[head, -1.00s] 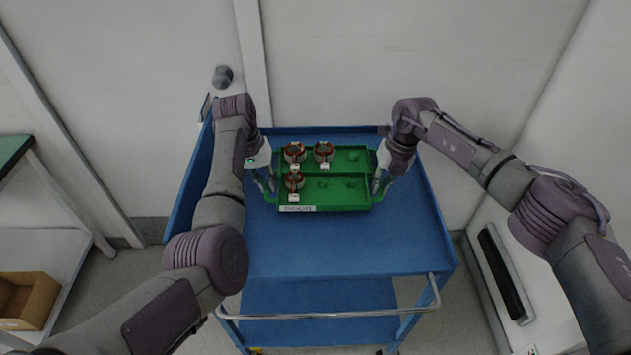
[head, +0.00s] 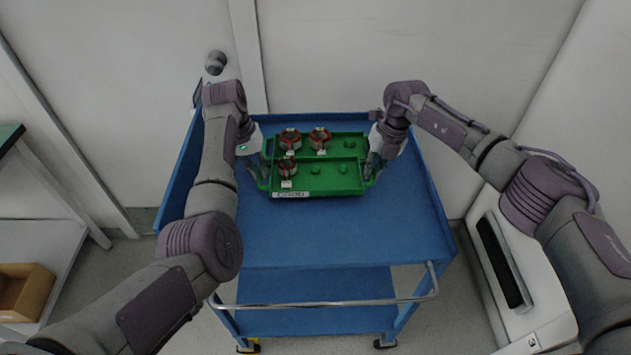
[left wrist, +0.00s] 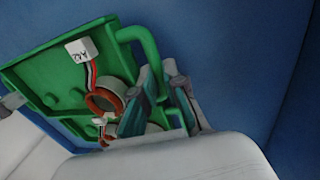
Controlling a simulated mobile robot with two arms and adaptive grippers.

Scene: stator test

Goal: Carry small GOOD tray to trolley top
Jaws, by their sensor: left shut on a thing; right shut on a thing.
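The small green tray (head: 335,184) is over the blue top of the trolley (head: 330,235), towards its far side. It holds three copper-wound stators (head: 288,168) with white tags, and a white label is on its front edge. My left gripper (head: 264,180) is shut on the tray's left handle. My right gripper (head: 371,174) is shut on its right handle. In the left wrist view, the gripper fingers (left wrist: 150,100) are at the green handle (left wrist: 140,45). I cannot tell whether the tray touches the trolley top.
The trolley's raised blue rims run along the left, back and right. A metal push bar (head: 330,304) crosses its front. The trolley top in front of the tray is clear. A cardboard box (head: 24,292) sits on a shelf at the left.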

